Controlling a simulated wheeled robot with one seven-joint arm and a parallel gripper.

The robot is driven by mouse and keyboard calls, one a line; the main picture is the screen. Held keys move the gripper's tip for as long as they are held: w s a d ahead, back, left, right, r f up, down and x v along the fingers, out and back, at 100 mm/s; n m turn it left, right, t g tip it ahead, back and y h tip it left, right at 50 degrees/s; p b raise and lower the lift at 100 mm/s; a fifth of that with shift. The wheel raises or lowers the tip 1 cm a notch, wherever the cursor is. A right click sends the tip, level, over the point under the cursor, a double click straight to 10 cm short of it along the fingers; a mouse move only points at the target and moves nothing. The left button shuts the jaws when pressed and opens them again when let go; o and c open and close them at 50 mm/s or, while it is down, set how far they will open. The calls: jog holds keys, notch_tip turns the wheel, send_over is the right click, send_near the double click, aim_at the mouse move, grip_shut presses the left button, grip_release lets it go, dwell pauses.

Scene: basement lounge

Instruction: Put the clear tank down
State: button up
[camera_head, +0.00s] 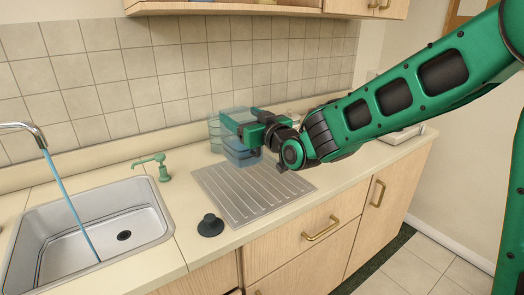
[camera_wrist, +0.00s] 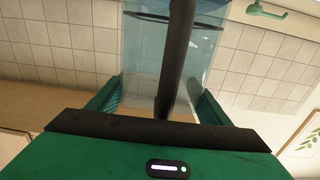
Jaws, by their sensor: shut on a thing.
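The clear tank (camera_head: 243,155) is a bluish see-through container at the back of the counter, near the rear edge of the grooved drainboard (camera_head: 252,196). My gripper (camera_head: 240,130) is shut on its upper part, one green finger on each side. In the wrist view the tank (camera_wrist: 143,60) stands between the fingers of my gripper (camera_wrist: 155,100), and a dark bar crosses in front of it. The tank looks about upright. I cannot tell whether its base touches the counter.
Other clear, bluish shapes (camera_head: 214,133) show just left of the tank by the tiled wall. A sink (camera_head: 85,232) with a running faucet, a green soap dispenser (camera_head: 160,168) and a dark plug (camera_head: 210,225) lie to the left. The drainboard is bare.

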jog(key=w+d+f, duration=0.4)
jog(key=d+f, duration=0.2)
jog(key=f, duration=0.3)
jog(key=shift+w+d, duration=0.2)
jog(key=shift+d, duration=0.2)
jog(key=shift+f, duration=0.15)
jog(key=o, duration=2)
jog(key=shift+f, duration=0.1)
jog(key=shift+o, duration=0.2)
jog(key=v, duration=1.2)
